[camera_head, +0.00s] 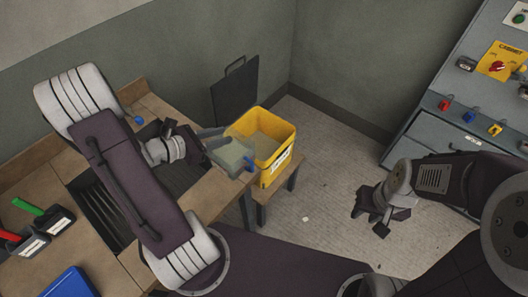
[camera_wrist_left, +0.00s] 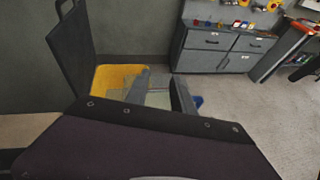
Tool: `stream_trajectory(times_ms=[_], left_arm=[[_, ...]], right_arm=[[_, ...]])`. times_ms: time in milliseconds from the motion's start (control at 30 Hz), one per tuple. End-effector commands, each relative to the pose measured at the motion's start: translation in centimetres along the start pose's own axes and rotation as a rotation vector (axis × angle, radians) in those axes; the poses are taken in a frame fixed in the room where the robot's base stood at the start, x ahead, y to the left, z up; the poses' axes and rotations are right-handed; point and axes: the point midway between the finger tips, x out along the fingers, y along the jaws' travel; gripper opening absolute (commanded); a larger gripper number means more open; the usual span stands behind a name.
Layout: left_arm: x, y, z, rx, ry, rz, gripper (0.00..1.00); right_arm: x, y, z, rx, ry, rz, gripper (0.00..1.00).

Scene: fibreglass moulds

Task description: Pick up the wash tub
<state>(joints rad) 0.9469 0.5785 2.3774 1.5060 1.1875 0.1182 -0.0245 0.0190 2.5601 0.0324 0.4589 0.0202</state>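A small grey-green box-like tub (camera_head: 232,157) with a blue part at its right side is at the bench's right edge, in front of a yellow bin. I cannot read any label on it, so I cannot be sure it is the wash tub. My left gripper (camera_head: 214,138) reaches it from the left. In the left wrist view, my left fingers (camera_wrist_left: 160,88) stand on both sides of the grey-green tub (camera_wrist_left: 158,99) and appear closed on it. My right gripper (camera_head: 371,215) is open and empty over the floor at the right.
The yellow bin (camera_head: 284,132) with a white label stands on a small wooden stand (camera_head: 280,187). A dark panel (camera_head: 235,92) leans by the wall. The wooden bench (camera_head: 30,185) holds a sink-like grate, small holders and a blue tray (camera_head: 65,286). A grey cabinet (camera_head: 440,130) stands right.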

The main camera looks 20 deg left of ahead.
Motion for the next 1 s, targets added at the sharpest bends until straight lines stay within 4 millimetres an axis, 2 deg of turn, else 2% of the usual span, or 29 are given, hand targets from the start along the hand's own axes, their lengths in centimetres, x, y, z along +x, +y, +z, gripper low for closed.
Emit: stream_trajectory(times_ms=[33,100,200,333,600,800,1000], left_arm=[[-1.9,1.6,-2.5,-0.071,0.005,0.076,0.29],[-3.7,2.6,-4.3,-0.129,0.008,0.14,0.29],[-5.2,3.3,-5.4,-0.164,0.009,0.191,0.29],[-5.7,3.6,-5.6,-0.169,0.011,0.208,0.29],[-2.3,4.1,-5.5,-0.168,0.011,0.2,0.29],[-1.3,4.4,-5.5,-0.166,0.012,0.201,0.29],[2.2,5.1,-5.6,-0.166,0.013,0.199,0.29]], right_arm=[[0.4,0.0,0.0,0.0,0.0,0.0,0.33],[0.5,0.0,0.1,0.0,0.0,0.0,0.33],[0.5,0.0,0.1,0.0,0.0,0.0,0.33],[0.5,0.0,0.1,0.0,0.0,0.0,0.33],[0.1,0.0,0.0,0.0,0.0,0.0,0.33],[-0.1,0.0,0.0,0.0,0.0,0.0,0.33],[-0.8,0.0,-0.1,0.0,0.0,0.0,0.33]])
